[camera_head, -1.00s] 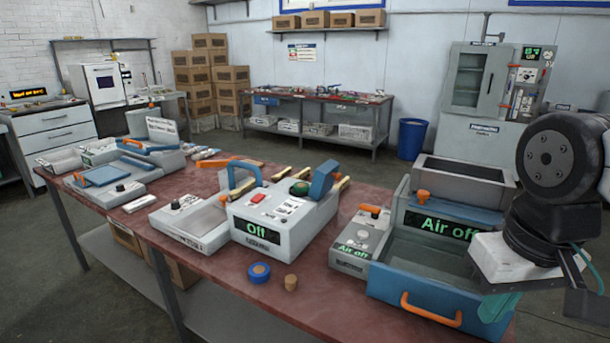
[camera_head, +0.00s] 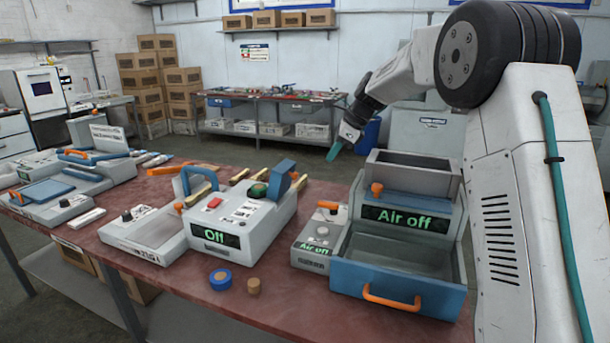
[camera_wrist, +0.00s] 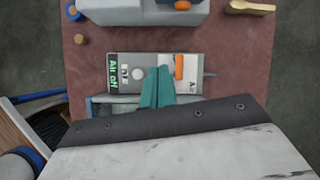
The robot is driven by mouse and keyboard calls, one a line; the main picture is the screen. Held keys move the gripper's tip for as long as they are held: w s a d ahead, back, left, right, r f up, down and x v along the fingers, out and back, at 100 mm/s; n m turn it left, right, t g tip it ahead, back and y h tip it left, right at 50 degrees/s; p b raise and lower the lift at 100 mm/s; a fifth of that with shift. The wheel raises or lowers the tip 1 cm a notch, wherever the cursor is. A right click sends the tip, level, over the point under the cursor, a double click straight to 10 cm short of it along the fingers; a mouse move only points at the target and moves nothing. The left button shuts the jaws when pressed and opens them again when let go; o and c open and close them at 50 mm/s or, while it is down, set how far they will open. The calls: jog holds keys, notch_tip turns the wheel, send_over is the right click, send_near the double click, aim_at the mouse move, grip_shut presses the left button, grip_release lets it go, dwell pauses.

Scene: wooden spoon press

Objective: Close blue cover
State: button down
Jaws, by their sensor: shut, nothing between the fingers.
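No part is plainly marked as the blue cover. The grey press (camera_head: 245,222) reads "Off" and carries an upright blue arch (camera_head: 185,180) at its left and a raised blue block (camera_head: 282,180) at its right. The air machine (camera_head: 455,235) has a blue-fronted open tray (camera_head: 395,288) with an orange handle (camera_head: 390,301). My gripper (camera_head: 333,152) is shut and empty, high above the table behind the small air control box (camera_head: 320,240). In the wrist view, my teal fingers (camera_wrist: 158,75) overlap that control box (camera_wrist: 125,75); I see no contact.
A blue round cap (camera_head: 220,279) and a cork-like cylinder (camera_head: 253,286) lie near the table's front edge. A grey machine with a flat blue panel (camera_head: 48,191) stands at the left.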

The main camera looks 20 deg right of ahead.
jog(key=w+d+f+m, duration=0.1)
jog(key=w+f+m, duration=0.15)
jog(key=w, duration=0.25)
send_near(285, 184)
jog(key=shift+d+f, duration=0.35)
jog(key=shift+f, duration=0.4)
jog(key=shift+d+f, duration=0.35)
jog(key=shift+f, duration=0.4)
jog(key=shift+d+f, duration=0.35)
jog(key=shift+f, duration=0.4)
jog(key=shift+a, duration=0.1)
